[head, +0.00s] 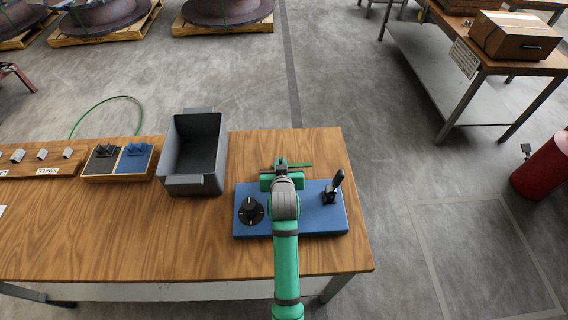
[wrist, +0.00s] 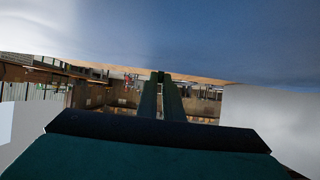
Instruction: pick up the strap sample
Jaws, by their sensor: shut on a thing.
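My gripper (head: 280,165) is low over the far middle part of a blue panel (head: 312,222) on the wooden table. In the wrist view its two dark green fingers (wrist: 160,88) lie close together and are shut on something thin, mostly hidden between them. A thin dark green strip (head: 302,166) sticks out to the right at the fingers in the head view; it looks like the strap sample, but it is too small to make out clearly. My arm hides the middle of the panel.
The panel carries a black dial (head: 250,211) at left and an upright black lever (head: 333,188) at right. An empty grey bin (head: 207,183) stands left of it, then a wooden tray (head: 118,178). A green loop (head: 112,98) arcs behind the table.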

